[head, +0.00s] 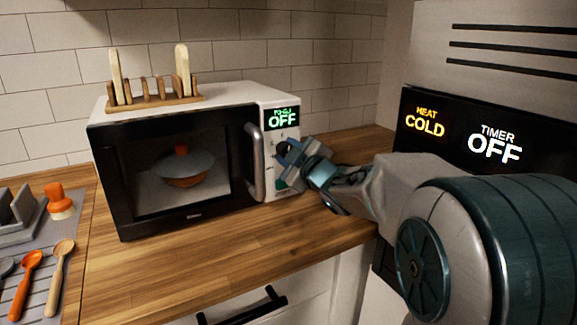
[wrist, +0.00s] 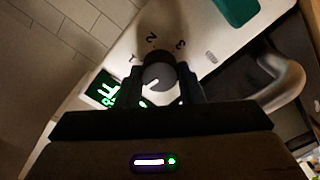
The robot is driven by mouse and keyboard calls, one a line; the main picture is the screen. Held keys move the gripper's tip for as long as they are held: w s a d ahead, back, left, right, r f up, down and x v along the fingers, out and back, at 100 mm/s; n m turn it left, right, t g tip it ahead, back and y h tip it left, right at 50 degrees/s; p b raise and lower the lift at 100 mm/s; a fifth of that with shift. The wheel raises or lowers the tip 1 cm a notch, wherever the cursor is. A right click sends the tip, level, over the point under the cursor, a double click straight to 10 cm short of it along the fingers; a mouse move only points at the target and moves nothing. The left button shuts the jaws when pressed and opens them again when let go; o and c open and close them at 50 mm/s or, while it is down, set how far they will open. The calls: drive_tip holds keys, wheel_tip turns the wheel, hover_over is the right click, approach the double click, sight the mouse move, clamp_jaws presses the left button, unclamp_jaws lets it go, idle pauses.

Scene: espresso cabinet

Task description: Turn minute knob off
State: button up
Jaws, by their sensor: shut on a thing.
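The minute knob (wrist: 158,77) is a dark grey round knob with a white pointer line, on the white control panel of the microwave (head: 185,150). My gripper (wrist: 160,84) has one finger on each side of the knob and is shut on it. Numbers 1, 2 and 3 are printed around the knob. In the head view my gripper (head: 297,158) is at the panel and hides the knob. The green display (head: 282,118) above it reads OFF. The wrist view shows part of this display (wrist: 104,90), cut off by a finger.
The microwave's door handle (head: 254,160) is left of my gripper; a green button (wrist: 237,10) is on the panel. A wooden rack (head: 155,100) stands on top of the microwave. An oven panel (head: 470,140) is at the right. The wooden counter (head: 250,245) in front is clear.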

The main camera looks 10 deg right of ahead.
drive_tip(key=shift+f+n+b, duration=0.15)
drive_tip(key=shift+n+b, duration=0.45)
drive_tip(key=shift+n, duration=0.1)
drive_tip(key=o, duration=1)
drive_tip(key=p+v, duration=0.1)
drive_tip(key=v, duration=1.2)
drive_tip(key=shift+s, duration=0.35)
drive_tip(key=shift+d+r, duration=0.15)
drive_tip(key=shift+r, duration=0.05)
